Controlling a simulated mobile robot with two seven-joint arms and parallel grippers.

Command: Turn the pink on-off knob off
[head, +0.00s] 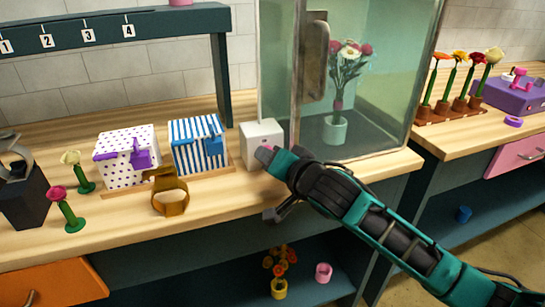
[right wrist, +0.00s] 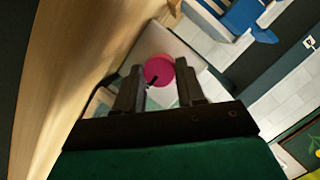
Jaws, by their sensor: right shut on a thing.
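A small white box (head: 262,132) stands on the wooden counter, between the blue-striped box and the glass case. The pink knob (right wrist: 159,71) shows in the right wrist view on the pale face of the white box (right wrist: 152,42). A short dark mark lies at its edge. My right gripper (head: 265,155) is at the front of the white box. In the right wrist view its two fingers (right wrist: 161,78) stand on either side of the knob and are shut on it. In the head view the gripper hides the knob. My left gripper is not in view.
A glass case (head: 390,90) with a flower vase stands right of the box. A dotted box (head: 125,168), a blue-striped box (head: 200,158) and a brown ring-shaped thing (head: 170,197) stand to the left. The counter's front edge is close below.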

